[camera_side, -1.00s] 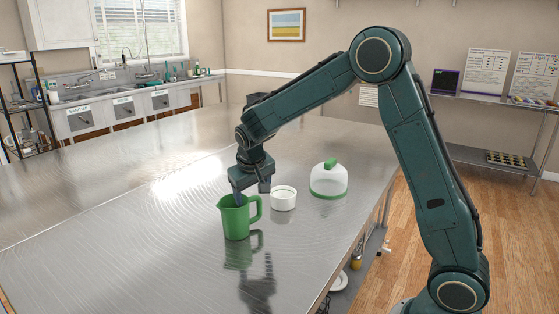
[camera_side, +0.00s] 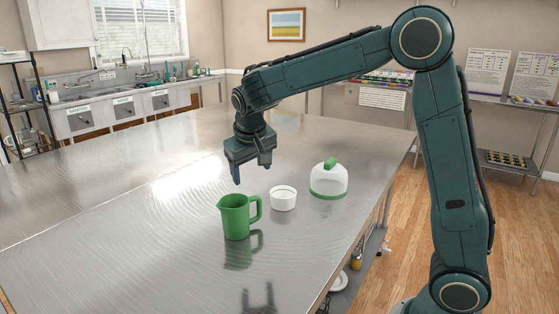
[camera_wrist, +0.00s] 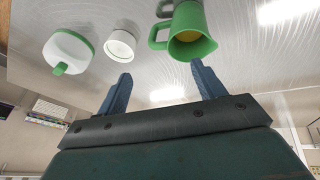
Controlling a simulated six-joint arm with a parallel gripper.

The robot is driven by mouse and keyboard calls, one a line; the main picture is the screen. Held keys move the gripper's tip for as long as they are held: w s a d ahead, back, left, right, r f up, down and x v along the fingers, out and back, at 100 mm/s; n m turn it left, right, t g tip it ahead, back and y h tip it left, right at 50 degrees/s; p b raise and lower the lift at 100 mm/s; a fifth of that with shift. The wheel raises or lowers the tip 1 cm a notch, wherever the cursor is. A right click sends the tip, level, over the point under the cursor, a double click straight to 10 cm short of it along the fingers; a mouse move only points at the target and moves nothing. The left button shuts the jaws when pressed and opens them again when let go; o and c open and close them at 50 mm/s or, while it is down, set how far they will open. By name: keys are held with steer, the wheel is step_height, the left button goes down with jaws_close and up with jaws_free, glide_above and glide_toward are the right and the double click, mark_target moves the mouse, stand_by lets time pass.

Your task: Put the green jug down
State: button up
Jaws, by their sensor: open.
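The green jug (camera_side: 235,219) stands upright on the metal table (camera_side: 110,230), its handle toward the right. In the wrist view the jug (camera_wrist: 189,22) shows from above, and something yellowish is visible inside its mouth. My gripper (camera_side: 252,176) is open and empty, above the jug and clear of its rim. In the wrist view its two blue fingers (camera_wrist: 160,78) are spread apart with nothing between them.
A white cup (camera_side: 283,200) stands just right of the jug. The table left of the jug is clear.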

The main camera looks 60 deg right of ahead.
stand_by(0.3)
steer(key=s+a+r+n+t+y, duration=0.1)
steer(key=s+r, duration=0.2)
steer(key=s, duration=0.4)
steer(key=s+a+r+n+t+y, duration=0.1)
steer(key=s+a+r, duration=0.15)
steer(key=s, duration=0.55)
steer(key=s+a+f+n+y, duration=0.1)
steer(key=s, duration=0.5)
steer(key=s+a+f+n, duration=0.1)
steer(key=s+a, duration=0.1)
steer(key=s, duration=0.5)
steer(key=shift+s+f+t+y, duration=0.15)
steer(key=shift+f+t+y, duration=0.15)
steer(key=shift+y, duration=0.1)
steer(key=shift+o, duration=0.2)
steer(key=o, duration=0.5)
